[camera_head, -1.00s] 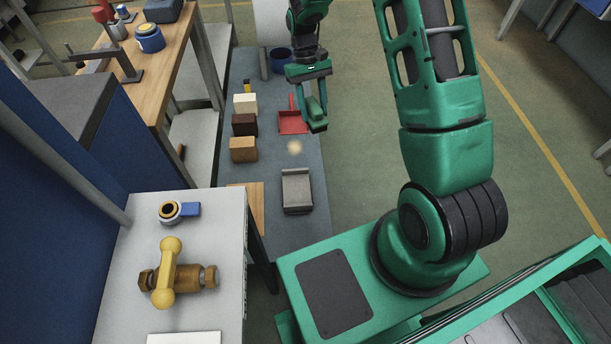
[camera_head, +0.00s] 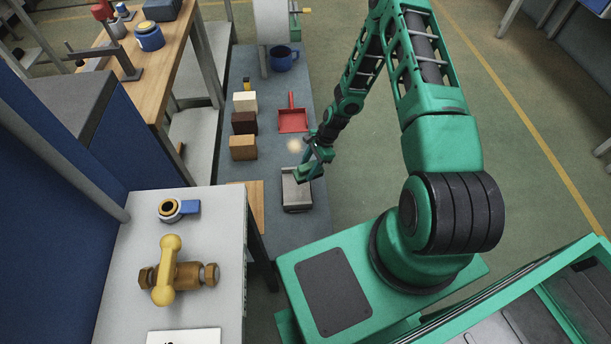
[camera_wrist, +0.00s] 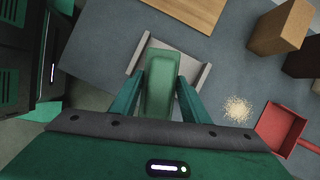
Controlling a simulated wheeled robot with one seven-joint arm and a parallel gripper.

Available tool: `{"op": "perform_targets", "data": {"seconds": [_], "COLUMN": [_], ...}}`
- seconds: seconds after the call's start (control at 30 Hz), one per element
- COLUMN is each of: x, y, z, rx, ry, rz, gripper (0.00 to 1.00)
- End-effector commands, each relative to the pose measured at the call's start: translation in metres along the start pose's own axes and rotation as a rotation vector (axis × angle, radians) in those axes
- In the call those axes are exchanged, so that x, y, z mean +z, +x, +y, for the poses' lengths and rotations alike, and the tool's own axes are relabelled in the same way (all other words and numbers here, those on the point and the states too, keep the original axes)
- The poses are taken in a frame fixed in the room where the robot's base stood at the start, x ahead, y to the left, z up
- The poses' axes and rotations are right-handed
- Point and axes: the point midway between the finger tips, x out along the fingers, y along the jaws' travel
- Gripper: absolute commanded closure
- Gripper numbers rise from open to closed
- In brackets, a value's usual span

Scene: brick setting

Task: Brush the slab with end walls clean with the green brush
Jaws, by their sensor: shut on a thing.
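The grey slab with end walls (camera_head: 297,200) lies on the dark table. In the wrist view its bare grey surface (camera_wrist: 190,68) and two raised end walls show beside the brush. My gripper (camera_head: 316,158) is shut on the green brush (camera_wrist: 160,82), which hangs over the slab. I cannot tell whether the brush touches the slab. The part of the slab under the brush is hidden. I see no crumbs on the part that shows. A small beige crumb pile (camera_wrist: 238,109) lies on the table beside the slab, near the red dustpan (camera_head: 292,120).
An orange-brown block (camera_head: 243,148), a dark brown block (camera_head: 244,123) and a cream block (camera_head: 245,102) stand in a row to the left. A blue mug (camera_head: 283,60) stands at the far end. A wooden board (camera_wrist: 190,10) lies near the slab.

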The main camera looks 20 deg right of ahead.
Motion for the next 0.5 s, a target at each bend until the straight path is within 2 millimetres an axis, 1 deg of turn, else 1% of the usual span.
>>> {"op": "perform_targets", "data": {"seconds": [0.03,0.1,0.2,0.3,0.5], "x": [0.0,-0.001,-0.002,-0.003,-0.006], "y": [0.01,0.02,0.029,0.033,0.041], "z": [0.004,0.006,0.007,0.008,0.008], "rx": [-0.027,-0.063,-0.101,-0.12,-0.126], "ry": [0.072,0.159,0.243,0.286,0.298], "rz": [-0.003,-0.002,0.0,0.0,0.001], "gripper": [0.76,0.76,0.76,0.76,0.76]}}
